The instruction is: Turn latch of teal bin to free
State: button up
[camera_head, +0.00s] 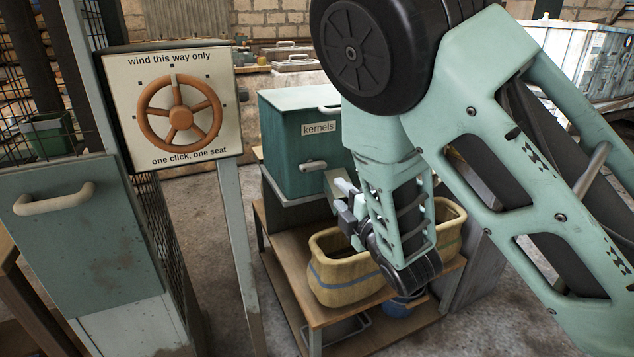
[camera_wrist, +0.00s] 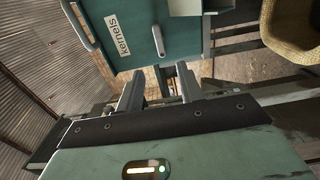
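The teal bin (camera_head: 292,152), labelled "kernels", stands on a shelf unit behind my gripper. Its latch (camera_head: 313,166) is a short pale bar lying level on the front face, below the label. The wrist view shows the bin (camera_wrist: 135,25) turned sideways, with the latch (camera_wrist: 158,41) just beyond the fingers. My gripper (camera_head: 345,199) is in front of the bin, lower and to the right of the latch. Its fingers (camera_wrist: 160,92) are apart with nothing between them, and they appear clear of the latch. My arm hides the bin's right side.
Open floor lies between the post and the shelf.

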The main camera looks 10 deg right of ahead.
aim_at(315, 168)
jog(key=w+a, duration=0.1)
jog(key=w, duration=0.3)
jog(key=w+b, duration=0.1)
jog(key=w, duration=0.3)
jog(key=w+a, duration=0.1)
jog(key=w, duration=0.4)
jog(key=shift+a+b, duration=0.3)
jog(key=shift+b, duration=0.1)
grip_shut()
